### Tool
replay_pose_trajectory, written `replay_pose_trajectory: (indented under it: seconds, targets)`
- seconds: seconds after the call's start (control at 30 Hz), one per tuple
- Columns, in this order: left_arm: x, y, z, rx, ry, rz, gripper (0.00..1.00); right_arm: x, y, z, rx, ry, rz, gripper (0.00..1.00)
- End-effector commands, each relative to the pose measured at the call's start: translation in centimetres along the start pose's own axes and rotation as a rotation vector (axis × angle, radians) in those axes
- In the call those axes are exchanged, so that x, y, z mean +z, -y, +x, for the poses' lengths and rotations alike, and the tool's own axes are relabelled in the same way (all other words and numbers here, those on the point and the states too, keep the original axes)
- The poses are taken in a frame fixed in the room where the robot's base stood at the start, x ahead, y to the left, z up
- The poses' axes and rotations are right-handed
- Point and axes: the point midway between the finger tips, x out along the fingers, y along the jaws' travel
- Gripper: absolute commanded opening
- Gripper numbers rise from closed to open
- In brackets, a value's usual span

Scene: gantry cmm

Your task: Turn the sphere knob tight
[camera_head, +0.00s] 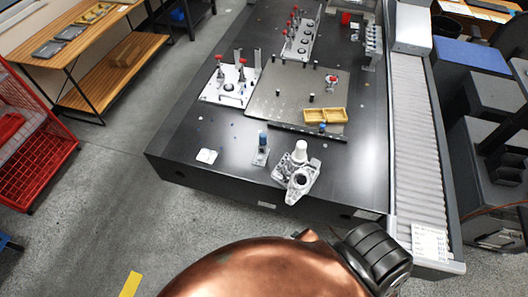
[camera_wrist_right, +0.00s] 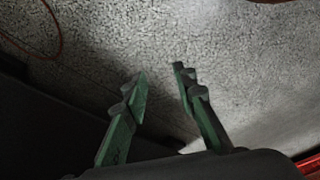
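I cannot tell for certain which part is the sphere knob. A short blue-topped post (camera_head: 263,140) stands on a small base near the front of the black table (camera_head: 200,180). A silver metal casting with a white cylindrical top (camera_head: 300,150) stands just right of it. Small red knobs, one of them the near-left knob (camera_head: 219,58), top the clamps on the fixture plates. My right gripper (camera_wrist_right: 160,72) is open and empty in the right wrist view, over speckled grey floor, with no task object between its fingers. My left gripper is in neither view.
A grey fixture plate (camera_head: 285,85) with a yellow tray (camera_head: 335,115) lies mid-table. A roller conveyor (camera_head: 415,140) runs along the right side. A red cart (camera_head: 30,140) and wooden bench (camera_head: 105,75) stand left, with open floor between.

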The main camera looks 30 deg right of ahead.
Motion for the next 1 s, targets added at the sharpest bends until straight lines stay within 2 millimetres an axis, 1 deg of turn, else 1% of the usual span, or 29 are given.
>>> replay_pose_trajectory:
  seconds: [0.03,0.07,0.1,0.2,0.3,0.37,0.4,0.5,0.67,0.7,0.77,0.8,0.9,1.0]
  targets:
    - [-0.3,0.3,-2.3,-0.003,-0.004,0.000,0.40,-3.9,-0.1,-4.6,-0.004,-0.036,-0.005,0.26]
    - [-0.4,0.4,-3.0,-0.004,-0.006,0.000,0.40,-5.6,0.0,-6.7,-0.008,-0.048,-0.007,0.26]
    - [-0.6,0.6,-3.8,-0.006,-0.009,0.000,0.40,-7.6,0.2,-9.2,-0.015,-0.063,-0.011,0.26]
    - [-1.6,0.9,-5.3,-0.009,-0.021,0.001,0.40,-11.2,0.7,-14.7,-0.027,-0.090,-0.023,0.26]
    - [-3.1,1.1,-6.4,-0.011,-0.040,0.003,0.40,-13.5,1.2,-18.9,-0.038,-0.110,-0.035,0.26]
    - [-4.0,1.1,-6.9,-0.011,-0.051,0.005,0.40,-14.5,1.4,-20.9,-0.044,-0.119,-0.042,0.26]
    - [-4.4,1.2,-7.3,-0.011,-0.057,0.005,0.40,-15.1,1.6,-22.3,-0.047,-0.125,-0.047,0.26]
    - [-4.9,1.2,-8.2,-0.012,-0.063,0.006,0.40,-16.5,2.0,-25.5,-0.055,-0.141,-0.060,0.26]
    - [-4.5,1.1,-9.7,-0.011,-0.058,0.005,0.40,-18.9,3.1,-30.8,-0.075,-0.168,-0.092,0.26]
    - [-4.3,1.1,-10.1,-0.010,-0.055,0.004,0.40,-19.7,3.5,-32.3,-0.082,-0.178,-0.106,0.26]
    - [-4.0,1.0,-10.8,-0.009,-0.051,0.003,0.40,-21.0,4.2,-34.2,-0.099,-0.191,-0.135,0.26]
    - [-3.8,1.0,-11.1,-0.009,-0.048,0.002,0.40,-22.0,4.8,-35.0,-0.113,-0.198,-0.158,0.26]
    - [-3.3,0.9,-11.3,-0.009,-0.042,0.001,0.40,-23.7,5.9,-35.2,-0.141,-0.205,-0.201,0.26]
    - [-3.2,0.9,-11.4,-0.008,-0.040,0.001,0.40,-25.2,6.6,-34.6,-0.165,-0.206,-0.237,0.26]
